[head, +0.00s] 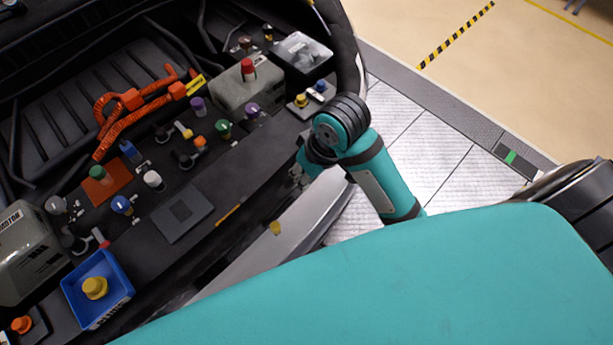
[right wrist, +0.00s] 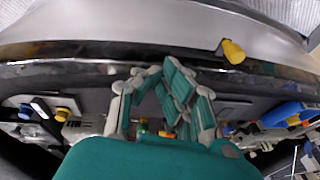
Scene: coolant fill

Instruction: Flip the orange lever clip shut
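A thin orange bar (head: 228,215), which looks like the lever clip, lies along the front ledge of the engine bay in the head view. I cannot tell from here how far it is raised. My right gripper (head: 303,174) is over the front edge, to the right of the bar and apart from it, partly hidden by its own wrist. In the right wrist view its fingers (right wrist: 160,76) are drawn together with nothing visible between the tips. A small orange patch (right wrist: 172,134) shows behind the finger bases; I cannot tell what it is. My left gripper is out of view.
A blue tray (head: 124,308) with a yellow cap (head: 95,288) stands at lower left. Several coloured caps, a grey reservoir (head: 240,92) and orange cables (head: 125,120) fill the bay. A yellow knob (head: 275,228) sits on the front panel. Tiled floor is clear at right.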

